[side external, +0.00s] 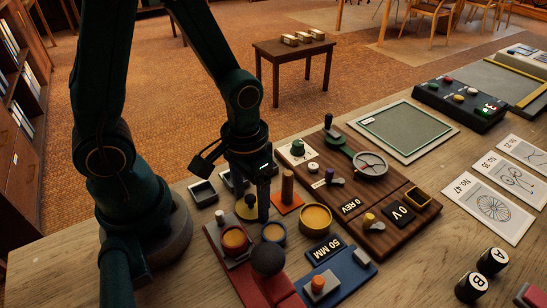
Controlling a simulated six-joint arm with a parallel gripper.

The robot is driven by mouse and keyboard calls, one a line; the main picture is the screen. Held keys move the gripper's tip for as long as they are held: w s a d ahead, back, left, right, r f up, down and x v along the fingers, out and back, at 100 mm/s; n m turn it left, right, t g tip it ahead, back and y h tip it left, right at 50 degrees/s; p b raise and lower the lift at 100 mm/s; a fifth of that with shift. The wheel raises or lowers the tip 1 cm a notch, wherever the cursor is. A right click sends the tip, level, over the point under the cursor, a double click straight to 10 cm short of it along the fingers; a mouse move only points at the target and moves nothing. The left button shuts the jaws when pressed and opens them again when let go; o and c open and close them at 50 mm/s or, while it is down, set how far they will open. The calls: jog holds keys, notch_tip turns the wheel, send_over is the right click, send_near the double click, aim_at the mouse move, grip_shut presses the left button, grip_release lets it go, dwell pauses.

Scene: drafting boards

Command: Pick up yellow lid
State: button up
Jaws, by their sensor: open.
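The yellow lid (243,212) looks like a flat yellow disc with a dark knob, among the small parts at the near left of the bench. My gripper (251,200) points down over it, with its fingers open and partly covering the disc. The dark knob shows between the fingers. I cannot tell from this view whether the fingers touch the lid.
Close by are a red-rimmed round piece (235,240), a blue-rimmed one (274,233), a brass-coloured drum (316,219) and an orange post (288,188). A dark ball (268,259) stands in front. A wooden instrument board (384,243) lies to the right.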

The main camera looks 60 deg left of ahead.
jog(key=shift+c, duration=0.3)
jog(key=c, duration=0.9)
jog(key=shift+o, duration=0.2)
jog(key=shift+r, duration=0.15)
